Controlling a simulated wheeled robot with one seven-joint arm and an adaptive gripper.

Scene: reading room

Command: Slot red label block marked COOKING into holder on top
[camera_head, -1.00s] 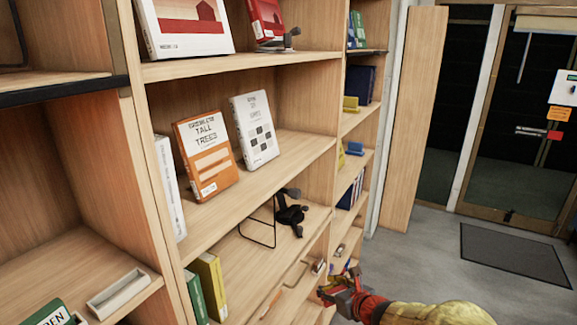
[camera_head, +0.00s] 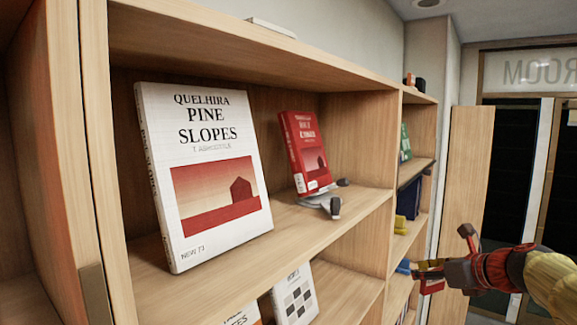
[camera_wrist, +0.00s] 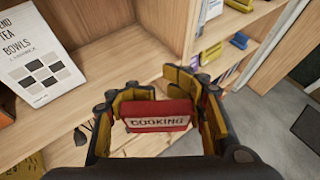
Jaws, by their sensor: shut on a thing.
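The red block marked COOKING (camera_wrist: 157,123) is held between the yellow-padded fingers of my gripper (camera_wrist: 158,98) in the wrist view, its lettering upright and readable. In the head view, my gripper (camera_head: 428,271) is at the lower right, in front of the bookcase's right-hand column, with the red block (camera_head: 432,288) at its fingers. A pale, low piece (camera_head: 271,27) lies on top of the bookcase and looks like the holder. Its slot cannot be seen from this low angle. The gripper is well below and to the right of it.
The bookcase (camera_head: 240,62) fills the left and middle. A white Pine Slopes book (camera_head: 215,150) and a red book (camera_head: 303,155) on a stand occupy its upper shelf. Small dark and orange objects (camera_head: 414,82) sit atop the right column. Open floor (camera_wrist: 268,120) lies right of the shelves.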

